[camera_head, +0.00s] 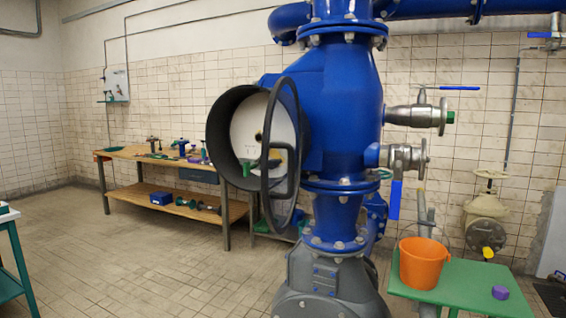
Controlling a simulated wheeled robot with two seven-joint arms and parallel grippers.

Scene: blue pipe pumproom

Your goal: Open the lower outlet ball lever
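The lower outlet (402,157) is a short silver ball valve on the right side of the large blue pump body (342,110). Its lever (395,199) has a blue handle that hangs straight down below the valve. The upper outlet (416,116) sits above it. The upper outlet's blue-handled lever (459,88) lies level and points right. Neither of my grippers shows in the head view, and nothing is seen touching either lever.
An orange bucket (422,263) and a small purple object (500,292) stand on a green table (462,288) below the outlets. A black handwheel (268,183) stands out left of the pump. A wooden workbench (130,153) with tools is behind.

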